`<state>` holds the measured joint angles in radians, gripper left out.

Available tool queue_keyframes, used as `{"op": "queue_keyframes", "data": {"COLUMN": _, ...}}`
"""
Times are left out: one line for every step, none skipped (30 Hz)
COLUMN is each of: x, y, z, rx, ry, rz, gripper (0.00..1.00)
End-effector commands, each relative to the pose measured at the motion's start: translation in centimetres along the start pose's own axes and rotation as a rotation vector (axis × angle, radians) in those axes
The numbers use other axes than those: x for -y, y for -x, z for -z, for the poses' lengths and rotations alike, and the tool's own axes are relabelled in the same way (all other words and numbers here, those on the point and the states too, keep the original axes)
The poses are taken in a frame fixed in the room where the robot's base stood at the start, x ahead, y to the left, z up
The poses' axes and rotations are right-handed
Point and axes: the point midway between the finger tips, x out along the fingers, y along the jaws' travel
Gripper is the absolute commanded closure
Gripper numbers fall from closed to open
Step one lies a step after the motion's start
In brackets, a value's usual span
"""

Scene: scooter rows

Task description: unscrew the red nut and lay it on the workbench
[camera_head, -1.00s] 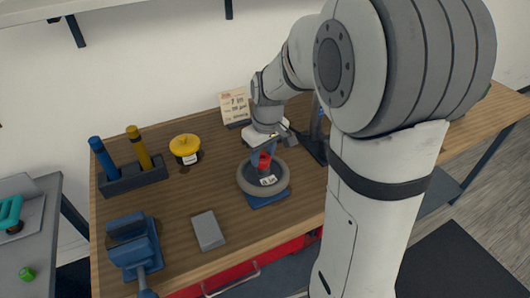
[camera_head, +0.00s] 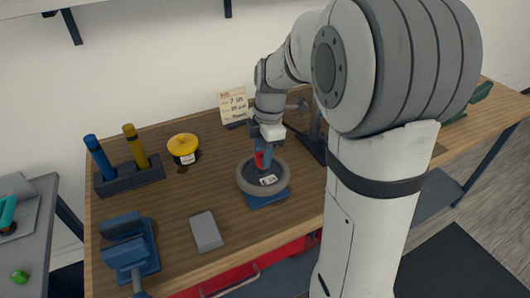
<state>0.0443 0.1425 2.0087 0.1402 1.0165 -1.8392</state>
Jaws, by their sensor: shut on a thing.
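The red nut (camera_head: 259,160) shows at the middle of a grey wheel (camera_head: 244,186), which lies flat on a blue base (camera_head: 270,201) on the wooden workbench (camera_head: 185,225). My gripper (camera_head: 264,157) points down over the wheel's middle and is shut on the red nut. Its fingers hide part of the nut. I cannot tell whether the nut is still on its thread.
A yellow-topped pot (camera_head: 183,148) and a holder (camera_head: 130,176) with blue and yellow tools stand behind. Bare bench lies between the pot and the wheel.

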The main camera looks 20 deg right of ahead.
Motion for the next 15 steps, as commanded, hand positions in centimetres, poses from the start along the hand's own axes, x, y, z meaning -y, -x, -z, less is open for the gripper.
{"op": "queue_keyframes", "data": {"x": 0.05, "y": -0.19, "z": 0.01, "rx": 0.000, "ry": 0.068, "rz": 0.012, "gripper": 0.85}}
{"op": "queue_keyframes", "data": {"x": 0.05, "y": -0.20, "z": 0.01, "rx": 0.000, "ry": 0.112, "rz": 0.017, "gripper": 0.85}}
{"op": "queue_keyframes", "data": {"x": 0.06, "y": -0.19, "z": 0.01, "rx": 0.000, "ry": 0.169, "rz": 0.025, "gripper": 0.85}}
{"op": "queue_keyframes", "data": {"x": 0.07, "y": -0.19, "z": 0.01, "rx": 0.000, "ry": 0.214, "rz": 0.031, "gripper": 0.85}}
{"op": "queue_keyframes", "data": {"x": 0.06, "y": -0.19, "z": 0.01, "rx": 0.000, "ry": 0.258, "rz": 0.036, "gripper": 0.85}}
{"op": "queue_keyframes", "data": {"x": 0.05, "y": -0.19, "z": 0.01, "rx": 0.000, "ry": 0.317, "rz": 0.043, "gripper": 0.85}}
{"op": "queue_keyframes", "data": {"x": 0.06, "y": -0.19, "z": 0.02, "rx": -0.001, "ry": 0.359, "rz": 0.048, "gripper": 0.85}}
{"op": "queue_keyframes", "data": {"x": 0.08, "y": -0.18, "z": 0.03, "rx": -0.001, "ry": 0.400, "rz": 0.054, "gripper": 0.85}}
{"op": "queue_keyframes", "data": {"x": 0.11, "y": -0.19, "z": 0.04, "rx": -0.002, "ry": 0.450, "rz": 0.061, "gripper": 0.85}}
{"op": "queue_keyframes", "data": {"x": 0.12, "y": -0.18, "z": 0.04, "rx": -0.002, "ry": 0.482, "rz": 0.065, "gripper": 0.85}}
{"op": "queue_keyframes", "data": {"x": 0.12, "y": -0.18, "z": 0.05, "rx": -0.002, "ry": 0.510, "rz": 0.068, "gripper": 0.85}}
{"op": "queue_keyframes", "data": {"x": 0.13, "y": -0.18, "z": 0.05, "rx": -0.002, "ry": 0.539, "rz": 0.071, "gripper": 0.85}}
{"op": "queue_keyframes", "data": {"x": 0.14, "y": -0.18, "z": 0.04, "rx": -0.002, "ry": 0.554, "rz": 0.073, "gripper": 0.85}}
{"op": "queue_keyframes", "data": {"x": 0.14, "y": -0.18, "z": 0.04, "rx": -0.002, "ry": 0.565, "rz": 0.075, "gripper": 0.85}}
{"op": "queue_keyframes", "data": {"x": 0.15, "y": -0.18, "z": 0.04, "rx": -0.002, "ry": 0.573, "rz": 0.076, "gripper": 0.85}}
